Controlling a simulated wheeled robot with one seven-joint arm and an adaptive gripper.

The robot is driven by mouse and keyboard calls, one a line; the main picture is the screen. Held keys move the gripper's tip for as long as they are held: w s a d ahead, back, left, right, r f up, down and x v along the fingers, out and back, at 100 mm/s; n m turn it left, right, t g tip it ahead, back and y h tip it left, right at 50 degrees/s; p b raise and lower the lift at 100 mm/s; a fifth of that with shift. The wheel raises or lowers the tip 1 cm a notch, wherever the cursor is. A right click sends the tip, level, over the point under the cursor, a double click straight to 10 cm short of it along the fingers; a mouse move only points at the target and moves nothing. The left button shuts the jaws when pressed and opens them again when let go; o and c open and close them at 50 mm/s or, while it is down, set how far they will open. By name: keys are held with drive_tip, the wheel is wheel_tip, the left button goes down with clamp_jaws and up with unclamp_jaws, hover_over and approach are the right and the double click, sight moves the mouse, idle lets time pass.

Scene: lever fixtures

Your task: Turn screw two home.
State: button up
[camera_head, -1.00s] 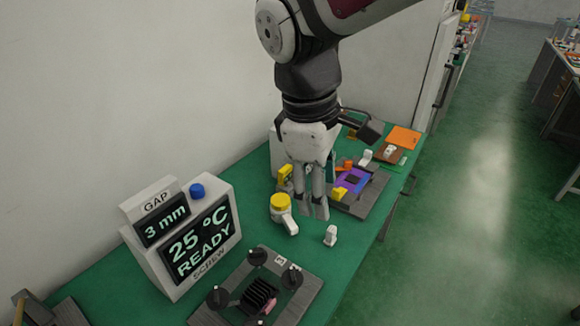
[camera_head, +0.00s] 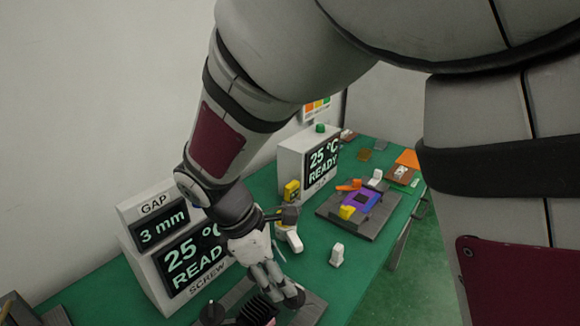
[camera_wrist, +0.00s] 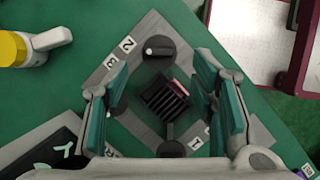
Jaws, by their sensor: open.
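The screw fixture is a grey plate (camera_wrist: 142,27) with black knob-topped screws, a dark finned block (camera_wrist: 165,100) and a pink piece (camera_wrist: 181,88) at the block's side. Labels 2, 3 and 1 show in the wrist view. Screw two (camera_wrist: 158,48), the knob nearest label 2, lies beyond my fingertips in that view. Another knob (camera_wrist: 170,149) is near label 1. My gripper (camera_wrist: 161,78) is open and empty above the fixture, its fingers either side of the block. Other knobs are partly hidden by my fingers. In the head view my gripper (camera_head: 272,292) covers much of the plate.
A display box (camera_head: 160,225) reads GAP 3 mm, 25 °C READY, SCREW, partly behind my arm. A yellow-capped white item (camera_wrist: 14,48) and a small white piece (camera_head: 337,255) stand nearby. A second display (camera_head: 310,160) and fixture (camera_head: 375,215) are farther back.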

drive_tip(key=x, duration=0.6)
drive_tip(key=shift+d, duration=0.1)
drive_tip(key=c, duration=1.1)
